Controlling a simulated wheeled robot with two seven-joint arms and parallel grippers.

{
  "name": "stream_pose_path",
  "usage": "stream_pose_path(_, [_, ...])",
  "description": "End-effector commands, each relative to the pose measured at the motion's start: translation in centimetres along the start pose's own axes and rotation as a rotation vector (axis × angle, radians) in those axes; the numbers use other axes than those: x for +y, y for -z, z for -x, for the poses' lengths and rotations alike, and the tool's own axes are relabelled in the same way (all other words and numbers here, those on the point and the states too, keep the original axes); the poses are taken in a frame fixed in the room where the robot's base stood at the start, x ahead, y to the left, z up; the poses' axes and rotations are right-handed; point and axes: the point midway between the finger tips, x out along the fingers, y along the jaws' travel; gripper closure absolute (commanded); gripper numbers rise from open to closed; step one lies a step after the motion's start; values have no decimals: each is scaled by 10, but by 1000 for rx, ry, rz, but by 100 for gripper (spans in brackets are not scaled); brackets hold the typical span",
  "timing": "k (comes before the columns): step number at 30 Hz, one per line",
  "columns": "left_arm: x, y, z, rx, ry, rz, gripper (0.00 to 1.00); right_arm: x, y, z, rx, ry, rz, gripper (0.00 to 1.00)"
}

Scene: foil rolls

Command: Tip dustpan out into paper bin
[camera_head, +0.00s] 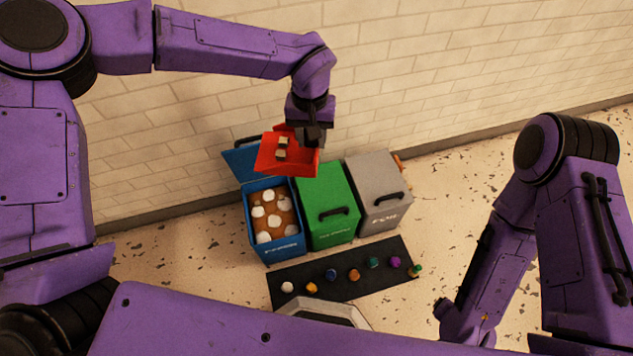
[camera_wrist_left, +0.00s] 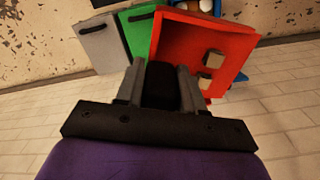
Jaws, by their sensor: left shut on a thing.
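The red dustpan (camera_head: 287,155) is held in my left gripper (camera_head: 311,136), above the back of the bins. It carries two small tan blocks (camera_head: 281,153). In the left wrist view the gripper (camera_wrist_left: 163,85) is shut on the dustpan's dark handle, and the red pan (camera_wrist_left: 190,50) extends beyond the fingers. The blue paper bin (camera_head: 274,247) stands open below and slightly left, its lid (camera_head: 240,163) tipped back. White crumpled pieces lie in it on something brown. My right arm is at the right; its gripper cannot be made out.
A green bin (camera_head: 326,205) and a grey bin (camera_head: 378,188), both lidded, stand right of the blue one. A dark mat (camera_head: 330,288) with several small coloured objects lies in front. A brick wall (camera_head: 420,70) rises behind.

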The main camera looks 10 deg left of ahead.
Motion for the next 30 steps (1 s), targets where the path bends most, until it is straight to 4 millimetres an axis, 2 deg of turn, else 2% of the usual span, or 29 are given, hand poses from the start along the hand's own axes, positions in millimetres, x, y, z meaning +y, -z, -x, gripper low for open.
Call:
stream_pose_path(1, [-1,7,-36,-5,2,23,97,-2,-11,-26,0,0,0,30])
stream_pose_path(5, [-6,27,-97,-12,8,92,97,-6,-26,-63,0,0,0,30])
stream_pose_path(12, [-24,65,-231,-18,33,243,97,-12,-58,-140,0,-1,0,30])
stream_pose_path(15, [-32,78,-279,-15,44,297,97,-15,-69,-166,0,-1,0,30])
stream_pose_path(18, [-38,86,-313,-11,55,339,97,-16,-76,-184,0,-1,0,30])
stream_pose_path(21, [-42,92,-331,-8,62,363,97,-17,-80,-193,0,-1,0,30])
stream_pose_path(23, [-44,93,-336,-6,64,371,97,-17,-80,-194,0,-1,0,30])
stream_pose_path(30, [-55,90,-330,11,-33,379,97,-16,-77,-186,0,-1,0,30])
